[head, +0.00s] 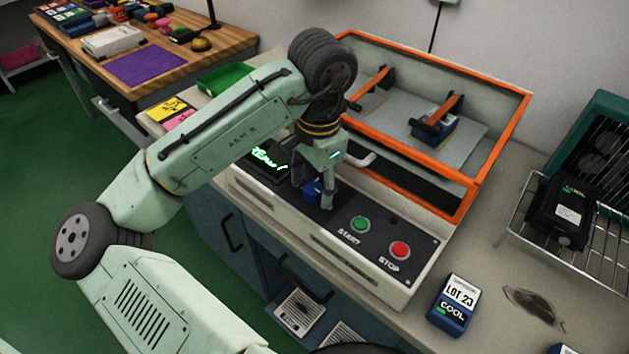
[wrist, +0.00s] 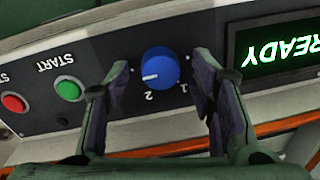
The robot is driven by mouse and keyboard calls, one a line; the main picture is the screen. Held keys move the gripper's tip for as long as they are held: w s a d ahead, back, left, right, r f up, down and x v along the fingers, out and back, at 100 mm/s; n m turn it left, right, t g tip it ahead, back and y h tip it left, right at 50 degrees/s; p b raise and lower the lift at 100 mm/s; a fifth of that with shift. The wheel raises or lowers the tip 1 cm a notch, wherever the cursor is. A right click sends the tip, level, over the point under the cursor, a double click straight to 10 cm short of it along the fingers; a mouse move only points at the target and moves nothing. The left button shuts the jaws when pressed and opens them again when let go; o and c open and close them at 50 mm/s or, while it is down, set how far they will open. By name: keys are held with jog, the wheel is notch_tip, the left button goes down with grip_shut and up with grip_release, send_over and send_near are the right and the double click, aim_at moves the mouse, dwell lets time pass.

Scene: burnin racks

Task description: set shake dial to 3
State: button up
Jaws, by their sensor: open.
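The blue shake dial (wrist: 160,67) sits on the dark control panel (wrist: 45,80). In the wrist view it is between the two open fingers of my gripper (wrist: 161,72), with a small gap visible on each side. Its white mark points left in that upside-down view. The labels 1 and 2 show beside the dial; no 3 is visible, and my left-hand finger covers part of the panel there. In the head view the dial (head: 312,189) is partly hidden by my gripper (head: 316,196). The display (wrist: 283,52) reads READY.
A green START button (head: 359,224) and red STOP button (head: 400,251) are right of the dial in the head view. The orange-framed lid (head: 500,140) stands behind the panel, with a handle near my gripper. A LOT 23 box (head: 455,305) lies on the counter.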

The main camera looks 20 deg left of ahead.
aim_at(318, 190)
jog(key=shift+r, duration=0.15)
notch_tip(318, 190, up, 12)
jog(key=shift+s+d, duration=0.2)
jog(key=shift+d, duration=0.15)
dwell(0.4)
